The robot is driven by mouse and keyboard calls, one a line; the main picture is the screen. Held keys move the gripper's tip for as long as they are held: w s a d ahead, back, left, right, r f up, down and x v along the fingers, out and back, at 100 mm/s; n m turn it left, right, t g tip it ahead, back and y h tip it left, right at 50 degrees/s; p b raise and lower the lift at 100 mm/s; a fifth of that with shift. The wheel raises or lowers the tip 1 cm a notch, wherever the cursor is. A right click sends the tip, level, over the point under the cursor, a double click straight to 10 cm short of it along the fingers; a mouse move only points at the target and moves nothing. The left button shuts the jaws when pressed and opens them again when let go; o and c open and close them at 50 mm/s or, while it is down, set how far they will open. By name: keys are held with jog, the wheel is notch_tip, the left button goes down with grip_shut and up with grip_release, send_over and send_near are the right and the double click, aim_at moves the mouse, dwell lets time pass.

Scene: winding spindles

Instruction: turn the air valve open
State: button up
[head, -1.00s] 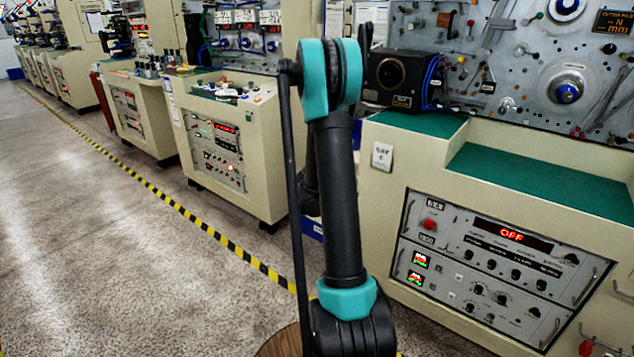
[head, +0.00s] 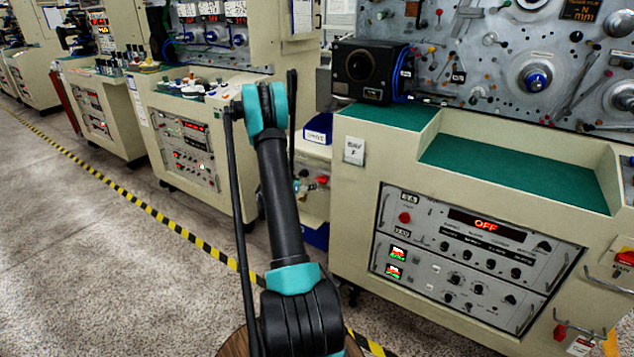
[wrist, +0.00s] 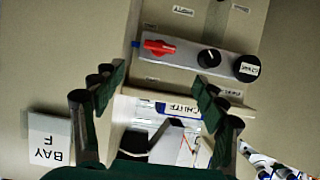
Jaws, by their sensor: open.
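The air valve appears as a red lever handle (wrist: 158,47) on a pale panel in the wrist view, lying nearly crosswise in the picture, with a blue part at its left end. In the head view a small red part (head: 322,180) in the gap between two machines looks like the same valve. My gripper (wrist: 160,80) is open and empty, its two dark green fingers spread below the lever in the wrist picture and apart from it. The head view shows my arm, but its gripper end cannot be made out there.
Beside the lever are a black knob (wrist: 209,58) and a round black labelled part (wrist: 246,68). A labelled bin (head: 319,128) sits in the gap. The BAY F sign (wrist: 48,139) is upside down in the wrist view. Open floor (head: 80,230) lies left.

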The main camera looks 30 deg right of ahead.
aim_at(320, 180)
jog(key=x, duration=1.1)
jog(key=shift+a, duration=0.1)
jog(key=c, duration=1.1)
